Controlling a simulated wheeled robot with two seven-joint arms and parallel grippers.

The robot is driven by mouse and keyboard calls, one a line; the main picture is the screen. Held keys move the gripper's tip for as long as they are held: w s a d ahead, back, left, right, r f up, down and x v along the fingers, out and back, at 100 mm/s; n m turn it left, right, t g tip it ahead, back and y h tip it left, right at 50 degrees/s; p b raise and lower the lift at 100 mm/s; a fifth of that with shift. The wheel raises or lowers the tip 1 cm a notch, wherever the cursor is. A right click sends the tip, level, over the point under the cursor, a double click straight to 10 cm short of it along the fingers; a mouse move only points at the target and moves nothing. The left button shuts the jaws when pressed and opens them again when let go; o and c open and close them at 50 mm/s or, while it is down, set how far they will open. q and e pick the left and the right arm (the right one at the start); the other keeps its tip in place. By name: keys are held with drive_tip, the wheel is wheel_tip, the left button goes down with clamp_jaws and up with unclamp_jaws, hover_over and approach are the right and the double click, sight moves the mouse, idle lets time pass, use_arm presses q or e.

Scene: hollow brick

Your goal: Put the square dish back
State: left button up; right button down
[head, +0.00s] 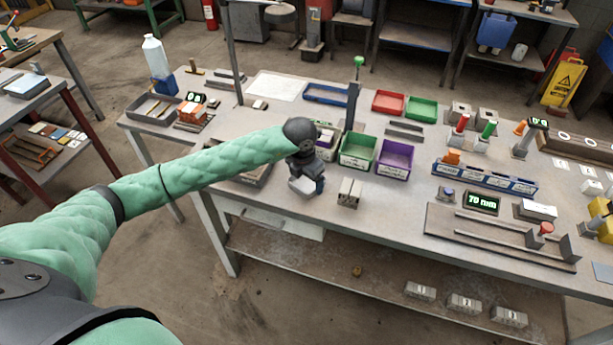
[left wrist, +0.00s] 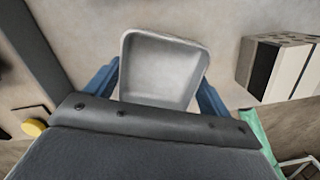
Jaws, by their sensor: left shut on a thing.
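My left gripper (head: 309,180) is near the front edge of the workbench, left of a small hollow brick (head: 349,193). It is shut on the square dish (head: 301,186), a pale grey, shallow dish with rounded corners. In the left wrist view the dish (left wrist: 163,68) sits between the two blue fingers (left wrist: 158,92), and its inside looks empty. The brick (left wrist: 262,68) stands to its right there, apart from it. The dish's near side is hidden by the gripper body. My right gripper is not in view.
Behind my gripper stand a green bin (head: 358,151) and a purple bin (head: 394,160). A post with a green top (head: 353,100) rises behind them. A grey tray (head: 155,108) and white bottle (head: 157,58) are at the left. Bare bench top lies right of the brick.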

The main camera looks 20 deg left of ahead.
use_arm(q)
drive_tip(key=shift+f, duration=0.25)
drive_tip(key=shift+f, duration=0.1)
drive_tip(key=o, duration=0.9)
